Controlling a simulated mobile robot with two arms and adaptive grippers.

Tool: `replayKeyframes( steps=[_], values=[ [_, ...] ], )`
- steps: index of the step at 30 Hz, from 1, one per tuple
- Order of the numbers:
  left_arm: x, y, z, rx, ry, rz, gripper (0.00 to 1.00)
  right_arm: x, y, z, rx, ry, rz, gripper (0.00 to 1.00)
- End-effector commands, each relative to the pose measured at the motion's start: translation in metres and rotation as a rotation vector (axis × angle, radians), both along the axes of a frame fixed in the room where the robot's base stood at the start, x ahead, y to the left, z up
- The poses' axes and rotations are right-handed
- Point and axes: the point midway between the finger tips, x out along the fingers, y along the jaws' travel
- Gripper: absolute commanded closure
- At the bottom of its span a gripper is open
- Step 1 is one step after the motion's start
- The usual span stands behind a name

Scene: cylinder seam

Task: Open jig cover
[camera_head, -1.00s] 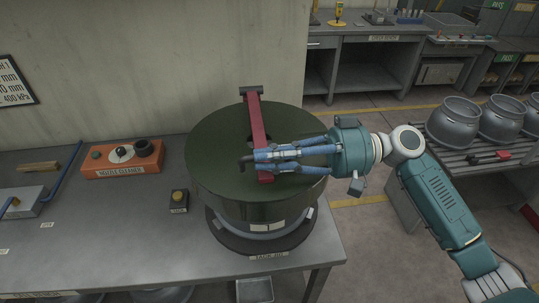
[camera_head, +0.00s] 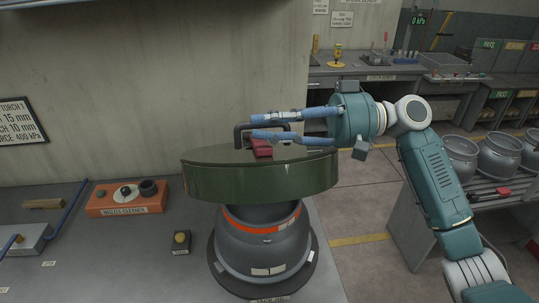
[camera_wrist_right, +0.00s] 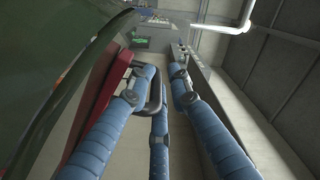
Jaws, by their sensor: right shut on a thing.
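The dark green round jig cover (camera_head: 260,182) shows almost edge-on in the head view, raised above a grey cylinder (camera_head: 262,252) with an orange band. A red bar (camera_head: 260,148) and a dark handle (camera_head: 238,130) sit on top of the cover. My right gripper (camera_head: 257,124) comes in from the right and is shut on the handle. The wrist view shows the dark handle (camera_wrist_right: 155,96) between the blue fingers, with the red bar (camera_wrist_right: 97,105) and green cover (camera_wrist_right: 45,60) to the left. My left gripper is not in view.
The cylinder stands on a dark round base (camera_head: 228,277) on the grey bench. A wall rises behind. More grey vessels (camera_head: 495,157) stand on a rack at right.

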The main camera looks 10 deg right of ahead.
Motion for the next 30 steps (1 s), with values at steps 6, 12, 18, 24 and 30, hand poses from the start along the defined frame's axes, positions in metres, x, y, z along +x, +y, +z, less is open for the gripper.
replayKeyframes(
  steps=[6,12,18,24,30],
  values=[
    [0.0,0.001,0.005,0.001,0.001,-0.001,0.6,0.023,-0.001,0.025,0.002,-0.003,-0.012,1.0],
    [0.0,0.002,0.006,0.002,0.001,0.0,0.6,0.032,-0.001,0.03,-0.002,0.0,-0.015,1.0],
    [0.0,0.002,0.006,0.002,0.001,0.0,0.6,0.034,-0.001,0.029,-0.004,0.002,-0.014,1.0],
    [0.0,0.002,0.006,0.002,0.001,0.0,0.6,0.033,-0.001,0.028,-0.005,0.004,-0.014,1.0],
    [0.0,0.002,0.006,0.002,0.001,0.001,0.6,0.033,-0.001,0.027,-0.006,0.007,-0.012,0.71]
  ],
)
